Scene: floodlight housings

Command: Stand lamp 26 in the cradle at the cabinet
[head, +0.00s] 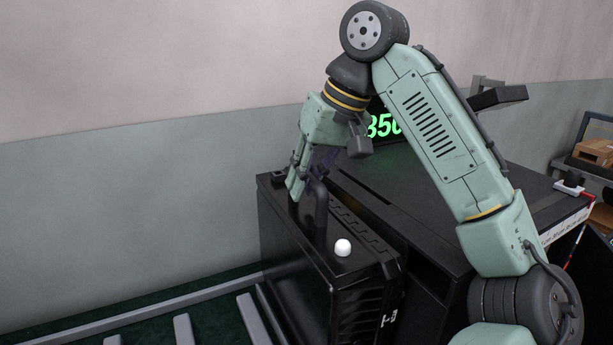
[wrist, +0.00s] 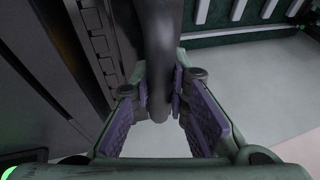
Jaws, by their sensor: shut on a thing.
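A tall black housing (head: 300,265) with a ribbed front and a white round knob (head: 342,247) on top stands upright in the head view. I take it to be the lamp; no number 26 is readable, only part of a white mark on its front. My gripper (head: 300,190) points down at its top, shut on the dark handle (head: 320,212). In the wrist view the handle (wrist: 160,60) runs between the purple pads of my gripper (wrist: 160,105). The black cabinet (head: 450,225) is right beside the housing. The housing's underside is hidden, so I cannot tell what it rests on.
A green digital display (head: 383,124) is partly hidden behind my arm. Grey rails (head: 185,328) lie on a dark green surface at lower left. A wall (head: 130,210) closes the back. A shelf with a brown box (head: 597,152) stands at far right.

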